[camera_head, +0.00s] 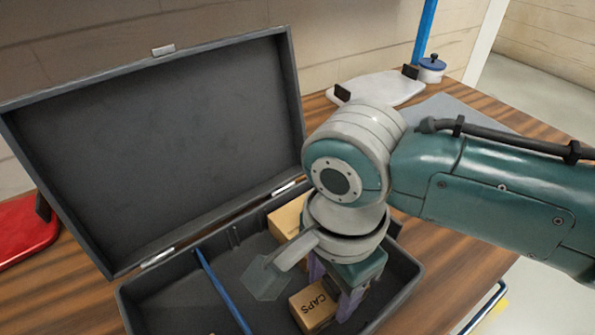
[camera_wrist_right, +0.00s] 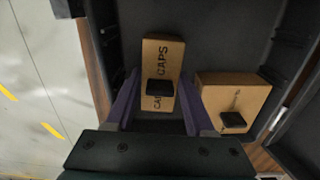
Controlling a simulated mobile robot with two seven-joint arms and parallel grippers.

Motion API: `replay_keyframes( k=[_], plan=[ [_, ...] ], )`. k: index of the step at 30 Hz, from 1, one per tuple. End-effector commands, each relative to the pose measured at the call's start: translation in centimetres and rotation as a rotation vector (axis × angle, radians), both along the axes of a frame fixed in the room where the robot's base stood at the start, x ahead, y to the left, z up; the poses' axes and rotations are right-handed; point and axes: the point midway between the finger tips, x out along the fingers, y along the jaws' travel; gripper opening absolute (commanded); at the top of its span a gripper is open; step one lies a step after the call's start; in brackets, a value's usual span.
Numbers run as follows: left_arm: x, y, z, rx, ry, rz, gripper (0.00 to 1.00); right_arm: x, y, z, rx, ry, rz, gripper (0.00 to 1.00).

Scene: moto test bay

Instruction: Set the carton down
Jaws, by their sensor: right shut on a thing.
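The carton marked CAPS (camera_head: 312,307) is a small tan box in the right compartment area of the open dark case (camera_head: 130,300). My right gripper (camera_head: 333,288) reaches down into the case with its purple fingers shut on this carton. In the right wrist view the carton (camera_wrist_right: 163,58) sits between the two fingers (camera_wrist_right: 158,103), with a black piece on its face. I cannot tell whether the carton touches the case floor. My left gripper is not in view.
A second tan carton (camera_head: 287,217) stands in the case near the hinge side, close to my gripper. A blue divider (camera_head: 222,290) splits the case. The raised lid (camera_head: 160,150) stands behind. A red object (camera_head: 25,232) lies left; a white board (camera_head: 378,88) lies behind.

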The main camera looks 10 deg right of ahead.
Motion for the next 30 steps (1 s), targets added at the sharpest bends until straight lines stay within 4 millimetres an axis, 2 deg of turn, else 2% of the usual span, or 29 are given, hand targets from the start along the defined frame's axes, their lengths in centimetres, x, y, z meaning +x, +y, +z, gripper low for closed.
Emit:
replay_keyframes(
  k=[1,2,9,16,20,23,30],
  plan=[
    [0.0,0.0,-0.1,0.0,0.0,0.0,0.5,0.0,0.0,-0.3,0.001,0.001,-0.001,0.0],
    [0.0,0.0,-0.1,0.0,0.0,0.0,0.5,0.0,0.0,-0.2,0.0,0.001,0.0,0.56],
    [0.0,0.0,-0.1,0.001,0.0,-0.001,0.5,0.0,0.0,-0.2,0.0,0.001,0.0,0.83],
    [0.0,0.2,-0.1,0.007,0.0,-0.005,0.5,0.0,0.0,-0.1,0.0,0.001,0.0,0.84],
    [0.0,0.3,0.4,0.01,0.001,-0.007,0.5,0.0,0.0,0.8,0.001,-0.001,0.002,0.84],
    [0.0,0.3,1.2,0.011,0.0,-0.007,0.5,0.0,0.1,2.6,0.002,0.0,0.002,0.84],
    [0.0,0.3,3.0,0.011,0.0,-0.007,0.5,0.0,0.1,8.1,0.003,-0.001,0.001,0.84]
  ],
)
